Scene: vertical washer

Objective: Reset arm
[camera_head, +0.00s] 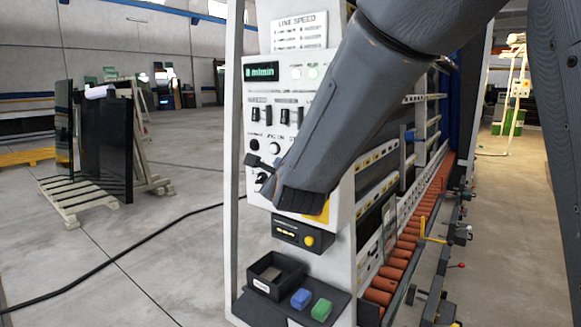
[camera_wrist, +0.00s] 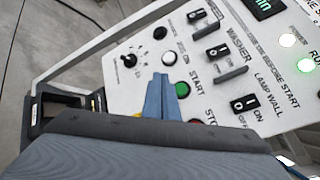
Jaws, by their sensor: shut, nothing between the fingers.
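My gripper (camera_wrist: 163,98) shows in the wrist view as two blue-grey fingers closed together, with nothing between them. It is over the white control panel (camera_wrist: 120,75), close to the green START button (camera_wrist: 182,89) and a round white button (camera_wrist: 169,59). I cannot tell whether the tips touch the panel. In the head view my arm reaches down across the right side of the panel (camera_head: 259,98), and its dark wrist end hides part of the lower controls. The fingers are not clear there.
The washer's roller conveyor (camera_head: 409,240) runs back on the right. Below the panel are a black open box (camera_head: 275,273), a blue block (camera_head: 301,298) and a green block (camera_head: 321,309) on a shelf. A dark glass rack (camera_head: 112,150) stands left. A cable (camera_head: 120,258) crosses open floor.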

